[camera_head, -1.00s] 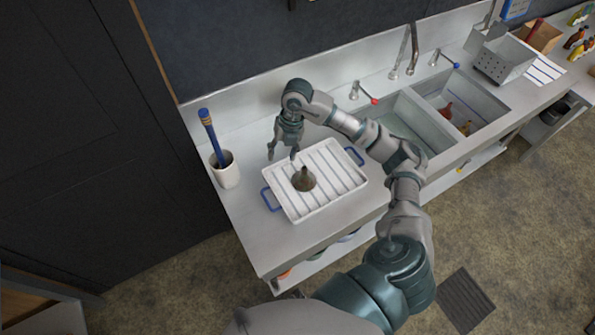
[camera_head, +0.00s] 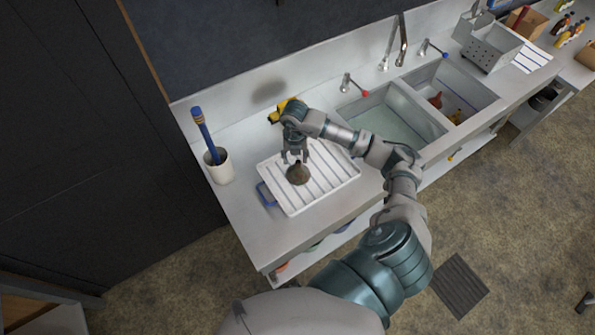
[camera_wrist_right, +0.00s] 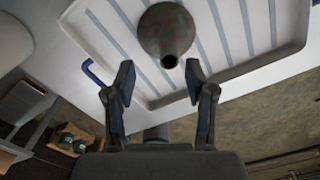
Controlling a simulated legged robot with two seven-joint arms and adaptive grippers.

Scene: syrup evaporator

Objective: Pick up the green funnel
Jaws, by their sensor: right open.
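The funnel (camera_head: 298,175) is dark greenish brown and sits on the white ribbed drain tray (camera_head: 330,187). In the right wrist view the funnel (camera_wrist_right: 167,27) shows a round body, with its dark spout opening toward my gripper. My right gripper (camera_head: 295,157) is over the tray, right by the funnel in the head view. In the right wrist view the right gripper (camera_wrist_right: 160,73) has its fingers spread, with nothing between the tips and the funnel just ahead of them. My left gripper is in neither view.
A white cup (camera_head: 219,168) with a blue brush stands left of the tray. A yellow object (camera_head: 285,108) lies behind my right wrist. The sink (camera_head: 400,120) with its taps is to the right, and a perforated metal box (camera_head: 490,55) stands beyond.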

